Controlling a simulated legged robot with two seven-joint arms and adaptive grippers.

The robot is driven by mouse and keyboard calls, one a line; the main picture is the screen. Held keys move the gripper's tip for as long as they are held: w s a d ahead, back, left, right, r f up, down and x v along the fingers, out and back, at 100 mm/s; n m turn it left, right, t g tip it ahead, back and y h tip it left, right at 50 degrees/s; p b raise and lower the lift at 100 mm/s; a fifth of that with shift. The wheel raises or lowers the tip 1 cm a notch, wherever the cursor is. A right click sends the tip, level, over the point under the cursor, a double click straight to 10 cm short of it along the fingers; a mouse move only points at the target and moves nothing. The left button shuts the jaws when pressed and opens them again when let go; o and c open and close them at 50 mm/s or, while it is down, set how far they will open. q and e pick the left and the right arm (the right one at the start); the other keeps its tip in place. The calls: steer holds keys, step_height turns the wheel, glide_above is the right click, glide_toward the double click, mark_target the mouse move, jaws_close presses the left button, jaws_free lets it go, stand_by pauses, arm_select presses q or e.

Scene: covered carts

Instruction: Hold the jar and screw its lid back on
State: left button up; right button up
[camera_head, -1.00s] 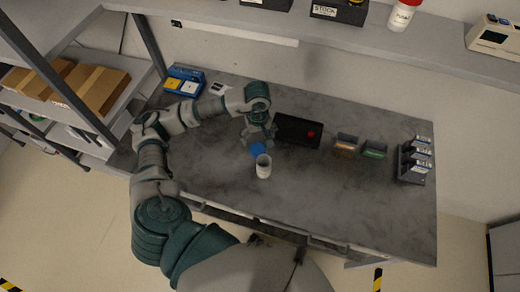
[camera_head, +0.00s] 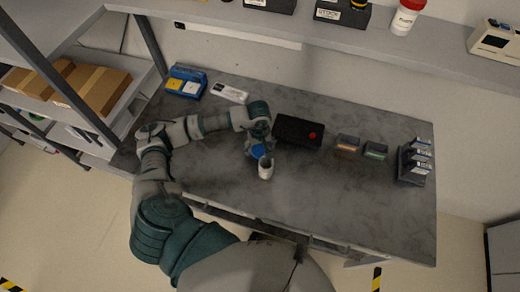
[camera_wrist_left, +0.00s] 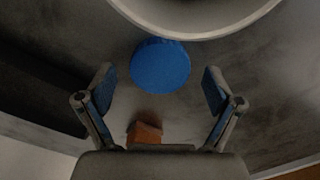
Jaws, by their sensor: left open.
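The jar (camera_head: 265,171) is a pale open cup shape, upright on the grey workbench. Its wide rim shows at the top of the left wrist view (camera_wrist_left: 195,36). The round blue lid (camera_head: 258,151) is just behind the jar, off its mouth, and appears as a blue disc in the left wrist view (camera_wrist_left: 160,66). My left gripper (camera_wrist_left: 159,82) is open, its fingers on either side of the lid with gaps to both. In the head view my left gripper (camera_head: 254,146) partly covers the lid. My right gripper is not in view.
A black box with a red button (camera_head: 297,131) is right of my left gripper. Small bins (camera_head: 347,145) and a dark rack (camera_head: 411,166) are further right. A blue case (camera_head: 185,82) and white box (camera_head: 229,93) are at back left. The bench's front right is clear.

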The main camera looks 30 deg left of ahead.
mark_target(260, 150)
arm_select(q)
steer(key=shift+a+f, duration=0.2)
steer(key=shift+a, duration=0.15)
steer(key=shift+d+r, duration=0.1)
steer(key=shift+d, duration=0.4)
steer(key=c, duration=0.6)
steer(key=shift+d, duration=0.15)
steer(key=shift+c, duration=1.1)
steer(key=shift+a+r, duration=0.35)
steer(key=shift+r, duration=0.05)
step_height(260, 150, up, 9)
steer(key=shift+d+b, duration=0.15)
steer(key=shift+b, duration=0.25)
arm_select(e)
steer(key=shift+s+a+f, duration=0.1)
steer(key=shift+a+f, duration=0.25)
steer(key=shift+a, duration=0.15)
